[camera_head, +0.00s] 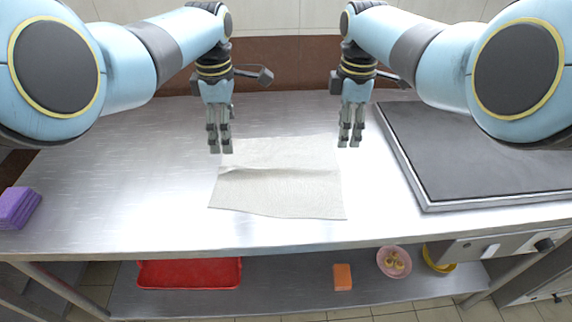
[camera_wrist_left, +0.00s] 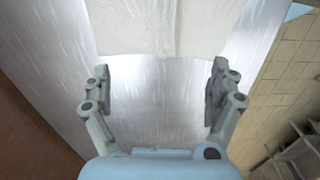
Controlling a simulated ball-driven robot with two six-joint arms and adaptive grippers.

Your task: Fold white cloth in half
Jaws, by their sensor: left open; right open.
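The white cloth (camera_head: 280,195) lies spread on the steel table, with a raised crease running across it and its near edge towards the table's front. My left gripper (camera_head: 220,150) is open and empty above the cloth's far left corner. My right gripper (camera_head: 350,144) is open and empty beside the far right corner. In the left wrist view the cloth (camera_wrist_left: 160,25) fills the top middle, and bare steel shows between the open fingers of my left gripper (camera_wrist_left: 160,92). The fingers do not hold the cloth.
A dark griddle plate (camera_head: 480,150) stands to the right on the table. A purple sponge stack (camera_head: 16,207) is at the left edge. The lower shelf holds a red tray (camera_head: 190,273), an orange block (camera_head: 342,277), a pink bowl (camera_head: 394,262) and a yellow bowl (camera_head: 438,264).

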